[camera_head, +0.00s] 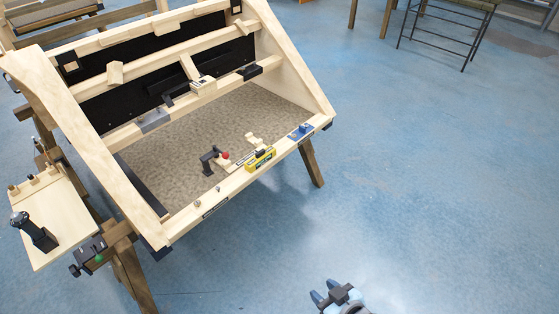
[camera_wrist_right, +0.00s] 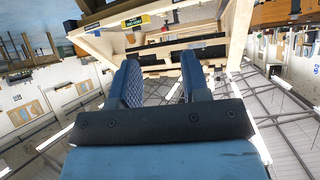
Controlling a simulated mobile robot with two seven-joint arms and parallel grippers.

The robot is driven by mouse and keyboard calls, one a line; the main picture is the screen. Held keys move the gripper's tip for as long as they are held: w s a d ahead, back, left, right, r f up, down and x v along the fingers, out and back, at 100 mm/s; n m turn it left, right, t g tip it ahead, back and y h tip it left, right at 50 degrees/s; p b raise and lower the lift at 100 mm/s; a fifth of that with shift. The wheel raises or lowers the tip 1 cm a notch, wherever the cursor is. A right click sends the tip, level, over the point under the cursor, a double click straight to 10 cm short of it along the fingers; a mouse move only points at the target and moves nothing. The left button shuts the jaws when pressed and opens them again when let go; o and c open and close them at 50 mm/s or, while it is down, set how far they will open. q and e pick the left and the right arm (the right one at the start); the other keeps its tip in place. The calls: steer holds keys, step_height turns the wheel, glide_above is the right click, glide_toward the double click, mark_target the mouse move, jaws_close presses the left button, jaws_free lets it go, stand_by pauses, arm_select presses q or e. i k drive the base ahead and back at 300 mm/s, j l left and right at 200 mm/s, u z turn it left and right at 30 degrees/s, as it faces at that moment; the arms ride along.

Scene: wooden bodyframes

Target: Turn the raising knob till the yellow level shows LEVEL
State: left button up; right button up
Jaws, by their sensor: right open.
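The yellow level (camera_head: 259,158) lies on the front rail of the wooden frame. It also shows in the right wrist view (camera_wrist_right: 137,20), upside down. Its reading is too small to tell. I cannot tell which is the raising knob. My right gripper (camera_head: 326,291) is open and empty over the floor, well apart from the frame; its blue fingers show in the wrist view (camera_wrist_right: 160,85). My left gripper is not in view.
A blue block (camera_head: 300,131) sits on the front rail right of the level. A side shelf (camera_head: 62,215) with a dark upright tool (camera_head: 36,232) is at the left. A wooden leg (camera_head: 311,163) stands below the frame.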

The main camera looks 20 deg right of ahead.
mark_target(75, 271)
steer(key=l, duration=0.5)
steer(key=k+l, duration=0.15)
steer(key=l, duration=0.35)
steer(key=u, duration=1.45)
steer(key=i+j+z, duration=0.2)
steer(key=j, duration=0.45)
steer(key=i+j+z, duration=0.25)
steer(key=j, duration=0.45)
steer(key=j+z, duration=0.2)
steer(key=j, duration=0.5)
steer(key=i+j+z, duration=0.2)
steer(key=j, duration=0.3)
steer(key=j+z, duration=0.15)
steer(key=j, duration=0.35)
steer(key=i+j+z, duration=0.4)
steer(key=i+j, duration=0.45)
